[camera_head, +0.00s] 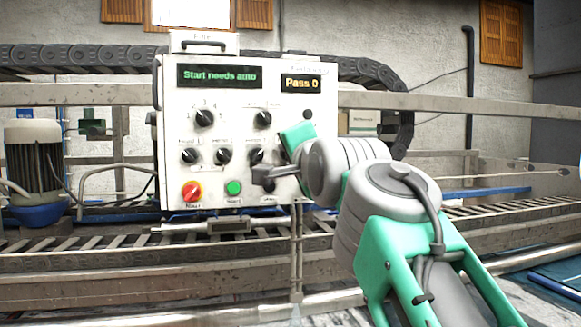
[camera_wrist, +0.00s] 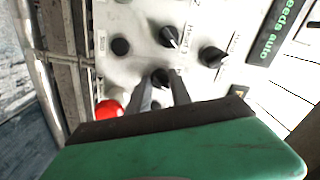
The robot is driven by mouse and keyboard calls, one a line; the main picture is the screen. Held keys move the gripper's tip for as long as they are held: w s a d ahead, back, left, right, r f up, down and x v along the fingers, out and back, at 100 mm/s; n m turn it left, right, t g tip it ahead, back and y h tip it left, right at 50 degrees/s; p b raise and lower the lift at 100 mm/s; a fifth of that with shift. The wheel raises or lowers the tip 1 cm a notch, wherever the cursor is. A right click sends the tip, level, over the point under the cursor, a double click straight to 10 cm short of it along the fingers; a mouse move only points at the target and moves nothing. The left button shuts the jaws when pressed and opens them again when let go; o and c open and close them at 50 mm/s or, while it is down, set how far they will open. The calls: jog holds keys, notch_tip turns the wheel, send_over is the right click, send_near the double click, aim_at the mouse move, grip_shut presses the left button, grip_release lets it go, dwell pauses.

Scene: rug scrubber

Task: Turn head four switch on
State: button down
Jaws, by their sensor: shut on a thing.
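The white control panel (camera_head: 215,135) stands in the middle of the head view with several black rotary switches. My gripper (camera_wrist: 161,91) reaches the second row of switches with its two dark fingers on either side of a black knob, shut on it. The knob, the head four switch (camera_wrist: 160,75), is the fourth in that row. In the head view my gripper and arm hide it. Its pointer direction cannot be made out. The third row switch (camera_wrist: 168,37) is beside it, and an upper-row switch (camera_wrist: 213,56) is close by.
The display (camera_head: 220,76) reads "Start needs auto" and a smaller one (camera_head: 302,84) reads "Pass 0". A red knob (camera_head: 192,190) and a green button (camera_head: 233,188) sit low on the panel. A red round control (camera_wrist: 109,108) is close to my fingers. A roller conveyor (camera_head: 90,252) runs behind.

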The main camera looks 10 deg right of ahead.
jog(key=shift+m+b, duration=0.55)
jog(key=shift+m, duration=0.75)
jog(key=c, duration=1.2)
grip_release()
jog(key=shift+o, duration=0.2)
jog(key=s+b, duration=0.2)
jog(key=s, duration=0.6)
jog(key=shift+w, duration=0.1)
